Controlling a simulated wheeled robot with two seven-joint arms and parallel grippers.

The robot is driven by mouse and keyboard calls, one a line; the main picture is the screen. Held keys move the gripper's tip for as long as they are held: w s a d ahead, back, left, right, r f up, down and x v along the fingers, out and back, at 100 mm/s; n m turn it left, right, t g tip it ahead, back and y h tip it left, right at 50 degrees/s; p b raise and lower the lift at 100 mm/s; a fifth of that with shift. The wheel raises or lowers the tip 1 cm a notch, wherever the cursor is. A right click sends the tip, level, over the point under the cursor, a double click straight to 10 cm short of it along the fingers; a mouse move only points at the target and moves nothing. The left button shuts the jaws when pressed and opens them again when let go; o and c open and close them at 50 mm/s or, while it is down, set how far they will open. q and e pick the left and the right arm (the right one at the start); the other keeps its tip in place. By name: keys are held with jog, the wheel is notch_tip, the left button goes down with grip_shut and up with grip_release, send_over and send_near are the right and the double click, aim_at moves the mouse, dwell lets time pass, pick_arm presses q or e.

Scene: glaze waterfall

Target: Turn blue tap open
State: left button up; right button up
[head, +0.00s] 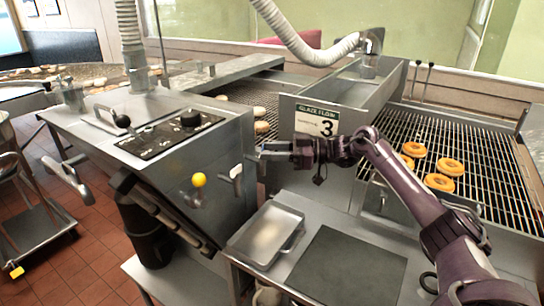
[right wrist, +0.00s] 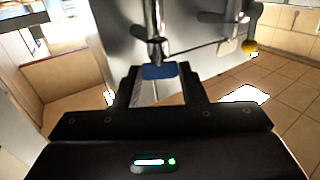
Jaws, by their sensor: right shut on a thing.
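The blue tap (right wrist: 159,71) shows in the right wrist view as a blue grip on a metal stem, between the fingers of my right gripper (right wrist: 158,82). The gripper is shut on it. In the head view my right gripper (head: 272,151) reaches left to the side of the grey machine (head: 222,160); the blue part cannot be made out there. My left gripper is not in view.
A yellow knob (head: 198,180) and a pale lever (head: 236,173) stick out of the machine's side near my gripper. A metal tray (head: 246,251) stands below, beside a dark mat (head: 347,270). Donuts (head: 439,182) lie on a wire rack (head: 483,160) at right.

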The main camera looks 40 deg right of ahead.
dwell(0.3)
jog(key=o, duration=1)
notch_tip(320, 180, up, 20)
